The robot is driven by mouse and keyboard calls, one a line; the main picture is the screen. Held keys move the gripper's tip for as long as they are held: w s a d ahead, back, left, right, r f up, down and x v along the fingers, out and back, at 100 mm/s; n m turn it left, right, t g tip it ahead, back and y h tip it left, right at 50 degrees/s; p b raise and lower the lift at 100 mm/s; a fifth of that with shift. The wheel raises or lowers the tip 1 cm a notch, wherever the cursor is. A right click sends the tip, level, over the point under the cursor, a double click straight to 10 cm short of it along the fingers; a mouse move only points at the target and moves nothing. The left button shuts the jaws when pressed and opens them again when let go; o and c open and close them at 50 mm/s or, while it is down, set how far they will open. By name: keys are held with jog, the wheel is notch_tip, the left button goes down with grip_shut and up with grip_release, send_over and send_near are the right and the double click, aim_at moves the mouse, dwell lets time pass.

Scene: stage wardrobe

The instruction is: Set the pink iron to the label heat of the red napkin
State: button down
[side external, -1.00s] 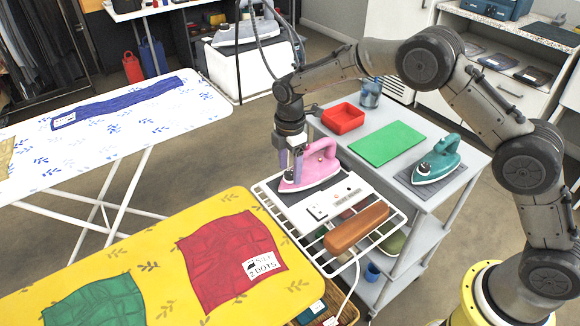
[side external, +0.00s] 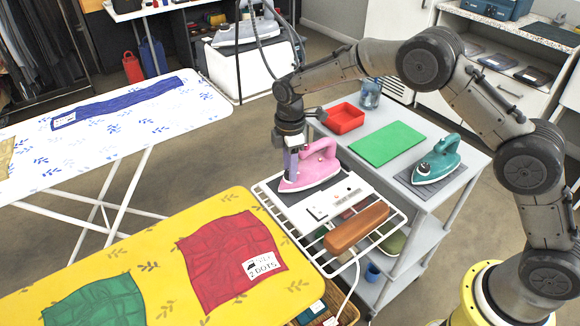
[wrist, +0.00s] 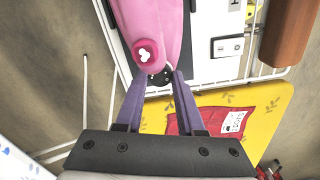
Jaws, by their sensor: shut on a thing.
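The pink iron (side external: 318,163) rests on a dark pad on the white wire rack.
A white panel (side external: 325,205) and a brown wooden block (side external: 357,228) lie beside the iron on the rack (side external: 392,243). A teal iron (side external: 436,160), a green mat (side external: 388,144) and a red tray (side external: 343,118) are on the grey cart. A green napkin (side external: 97,302) lies on the yellow board.

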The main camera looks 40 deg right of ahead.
jog(key=shift+m, duration=0.3)
jog(key=c, duration=0.5)
grip_release()
jog(key=shift+r, duration=0.15)
notch_tip(320, 180, up, 14)
jog(key=shift+f, duration=0.2)
jog(key=shift+d, duration=0.1)
